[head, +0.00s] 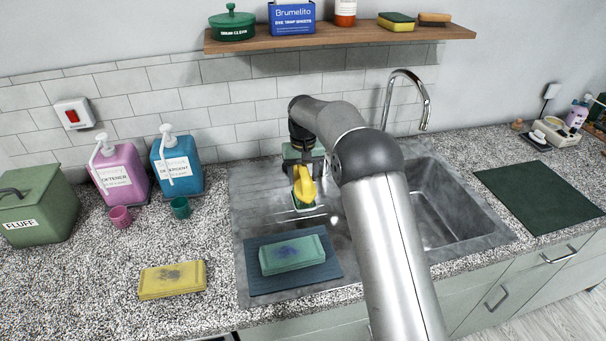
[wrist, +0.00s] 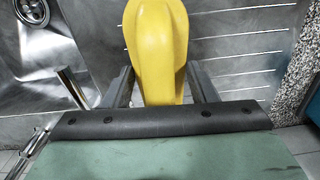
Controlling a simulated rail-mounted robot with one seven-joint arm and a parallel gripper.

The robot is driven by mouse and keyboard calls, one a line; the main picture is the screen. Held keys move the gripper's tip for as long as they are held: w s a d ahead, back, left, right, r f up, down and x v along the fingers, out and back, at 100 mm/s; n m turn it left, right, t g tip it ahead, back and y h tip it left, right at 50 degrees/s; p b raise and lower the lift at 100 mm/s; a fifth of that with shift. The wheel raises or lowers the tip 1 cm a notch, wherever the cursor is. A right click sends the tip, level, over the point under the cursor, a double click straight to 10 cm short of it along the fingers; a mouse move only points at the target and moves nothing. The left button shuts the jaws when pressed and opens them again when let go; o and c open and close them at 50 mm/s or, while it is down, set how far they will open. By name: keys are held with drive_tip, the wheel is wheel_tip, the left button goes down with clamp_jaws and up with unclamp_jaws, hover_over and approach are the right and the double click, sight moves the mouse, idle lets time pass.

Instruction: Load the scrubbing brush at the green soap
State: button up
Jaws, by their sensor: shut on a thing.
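The scrubbing brush has a rounded yellow handle (head: 304,185). My gripper (head: 302,172) is shut on it above the draining area left of the sink basin. In the wrist view the yellow handle (wrist: 158,50) fills the space between my two dark fingers and points away from the palm; its bristles are hidden.
Pink (head: 121,175) and blue (head: 178,168) pump bottles stand left; the faucet (head: 408,95) rises behind the basin.

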drive_tip(key=shift+f, duration=0.45)
idle(1.1)
drive_tip(key=shift+r, duration=0.1)
drive_tip(key=shift+r+p, duration=2.3)
drive_tip(key=shift+r, duration=1.15)
